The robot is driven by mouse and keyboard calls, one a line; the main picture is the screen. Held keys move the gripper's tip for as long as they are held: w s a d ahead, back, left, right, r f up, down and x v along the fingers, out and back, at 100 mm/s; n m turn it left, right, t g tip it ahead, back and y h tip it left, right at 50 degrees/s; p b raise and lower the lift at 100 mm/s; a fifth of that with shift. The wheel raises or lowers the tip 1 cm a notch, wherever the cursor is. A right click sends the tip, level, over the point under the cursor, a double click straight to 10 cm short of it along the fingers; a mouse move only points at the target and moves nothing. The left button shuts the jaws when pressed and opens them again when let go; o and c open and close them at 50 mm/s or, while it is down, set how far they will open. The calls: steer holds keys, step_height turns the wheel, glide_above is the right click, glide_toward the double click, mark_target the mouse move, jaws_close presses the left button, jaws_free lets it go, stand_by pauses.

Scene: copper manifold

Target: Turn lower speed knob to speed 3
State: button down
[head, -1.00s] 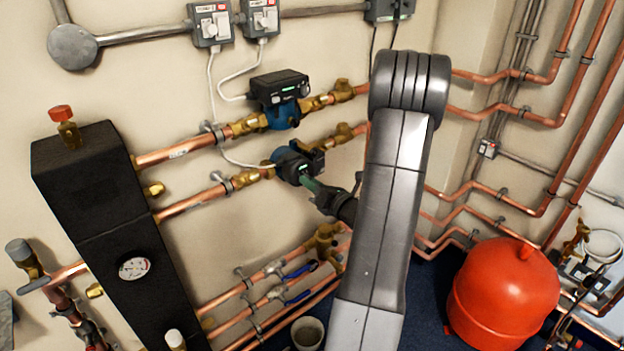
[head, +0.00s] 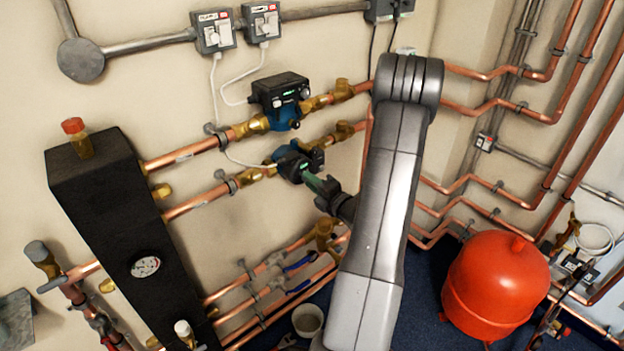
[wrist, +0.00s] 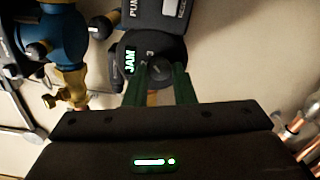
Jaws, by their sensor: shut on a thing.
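The lower pump (head: 290,158) sits on the lower copper pipe, with a blue body and a dark round head. In the wrist view its black face (wrist: 168,45) carries a green lit display (wrist: 130,62) that seems to read "JAM". Pale marks beside it look like 2 and 3. My gripper (wrist: 164,74) has its green fingers shut on the lower speed knob at that face. The fingers hide most of the knob, so its setting cannot be read. In the head view my gripper (head: 316,183) reaches the pump from the lower right.
The upper pump (head: 280,92) stands just above, with its own black head. A black manifold block (head: 115,215) with a gauge is at left. Copper pipes and valves (head: 325,238) run below. A red vessel (head: 495,285) and a pot (head: 307,320) stand on the floor.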

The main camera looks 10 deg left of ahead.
steer(key=shift+m, duration=0.4)
steer(key=c, duration=1.2)
jaws_free()
steer(key=shift+d, duration=0.1)
steer(key=b+v, duration=0.2)
steer(key=v, duration=1.1)
steer(key=shift+s+d+b, duration=0.25)
steer(key=shift+s+b, duration=0.05)
steer(key=p+x, duration=0.2)
steer(key=x, duration=1.2)
steer(key=shift+p, duration=0.4)
